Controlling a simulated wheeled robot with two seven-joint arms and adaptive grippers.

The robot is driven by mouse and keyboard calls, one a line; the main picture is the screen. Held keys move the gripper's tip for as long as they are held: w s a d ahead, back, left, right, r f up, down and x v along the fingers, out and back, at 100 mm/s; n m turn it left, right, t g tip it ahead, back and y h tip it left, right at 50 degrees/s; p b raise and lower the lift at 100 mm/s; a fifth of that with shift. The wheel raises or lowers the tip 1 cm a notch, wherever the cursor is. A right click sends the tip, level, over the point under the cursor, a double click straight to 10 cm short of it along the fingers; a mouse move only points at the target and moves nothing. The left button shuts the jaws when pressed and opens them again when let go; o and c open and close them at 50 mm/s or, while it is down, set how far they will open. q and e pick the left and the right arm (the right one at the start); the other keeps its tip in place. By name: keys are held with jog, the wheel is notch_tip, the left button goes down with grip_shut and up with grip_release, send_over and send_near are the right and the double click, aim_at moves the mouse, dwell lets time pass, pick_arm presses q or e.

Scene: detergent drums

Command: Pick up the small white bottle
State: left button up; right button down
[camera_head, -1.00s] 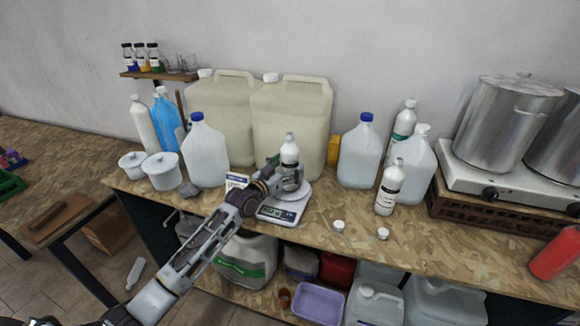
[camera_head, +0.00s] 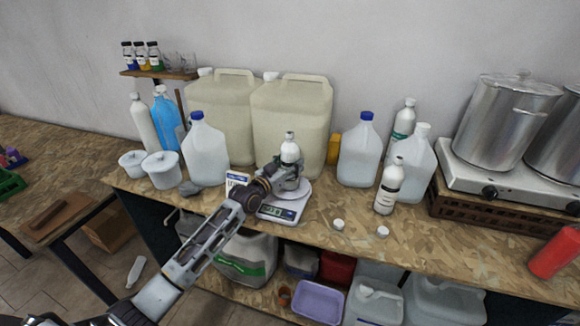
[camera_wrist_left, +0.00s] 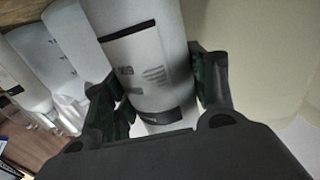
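The small white bottle (camera_head: 289,151) is upright over the digital scale (camera_head: 280,211), its top showing above my left gripper (camera_head: 288,177). In the left wrist view the bottle (camera_wrist_left: 150,65) has dark bands and printed text. The fingers of my left gripper (camera_wrist_left: 163,100) lie along both sides of it and appear to touch it, so the gripper looks shut on it. The fingers hide the bottle's lower part in the head view, and I cannot tell whether its base touches the scale. My right gripper is not in view.
Two large beige canisters (camera_head: 290,115) stand close behind. A blue-capped jug (camera_head: 205,152) is at the left, another (camera_head: 358,152) at the right, beside a labelled white bottle (camera_head: 389,188). Two white caps (camera_head: 383,231) lie near the front edge.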

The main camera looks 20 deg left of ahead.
aim_at(288, 139)
pick_arm(q)
jog(key=shift+r, duration=0.1)
jog(key=c, duration=0.9)
jog(key=shift+r+b, duration=0.4)
jog(key=shift+r, duration=4.6)
